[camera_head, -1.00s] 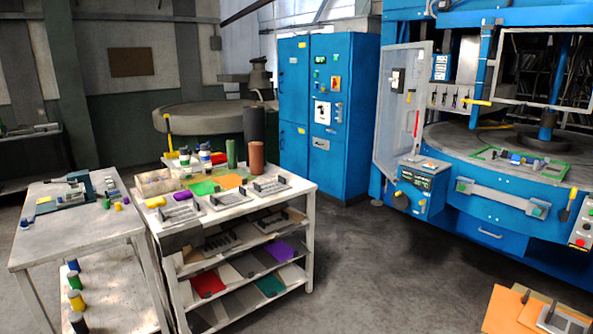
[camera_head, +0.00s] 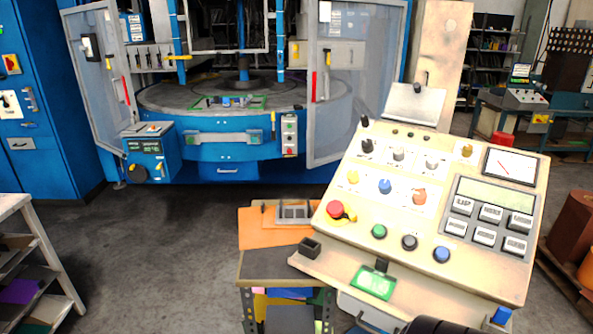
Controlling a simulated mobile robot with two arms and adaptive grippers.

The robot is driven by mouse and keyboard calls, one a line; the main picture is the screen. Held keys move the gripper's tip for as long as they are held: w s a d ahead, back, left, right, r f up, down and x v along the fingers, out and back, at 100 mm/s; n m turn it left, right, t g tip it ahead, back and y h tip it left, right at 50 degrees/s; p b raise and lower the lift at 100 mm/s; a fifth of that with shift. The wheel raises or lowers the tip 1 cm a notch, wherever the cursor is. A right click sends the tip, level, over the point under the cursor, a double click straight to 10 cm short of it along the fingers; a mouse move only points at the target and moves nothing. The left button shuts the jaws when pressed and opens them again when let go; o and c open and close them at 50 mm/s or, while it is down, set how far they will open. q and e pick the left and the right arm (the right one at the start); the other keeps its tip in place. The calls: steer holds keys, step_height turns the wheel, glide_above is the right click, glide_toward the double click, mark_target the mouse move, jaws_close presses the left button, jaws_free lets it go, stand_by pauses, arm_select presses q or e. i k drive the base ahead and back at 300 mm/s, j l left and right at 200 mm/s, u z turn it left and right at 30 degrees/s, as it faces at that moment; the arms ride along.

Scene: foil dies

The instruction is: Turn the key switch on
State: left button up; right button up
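A tilted cream control panel (camera_head: 455,262) stands at the right in the head view. Its top row has black and grey selector knobs and, at the right end, a small brass-coloured switch (camera_head: 466,150). This looks like the key switch, but it is too small to tell its position. Below are yellow, blue and orange-red controls, a red mushroom button (camera_head: 335,209) with a yellow piece beside it, and green, black and blue buttons. Neither gripper is clearly in view. A dark rounded shape at the bottom edge, in front of the panel, may be part of my arm.
A small stand with an orange top (camera_head: 268,236) is left of the panel. The blue press machine (camera_head: 215,138) with open doors is behind. A blue cabinet (camera_head: 40,100) and white shelf cart (camera_head: 35,255) are at the left. The floor between is clear.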

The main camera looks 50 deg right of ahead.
mark_target(432, 159)
steer(key=z, duration=2.5)
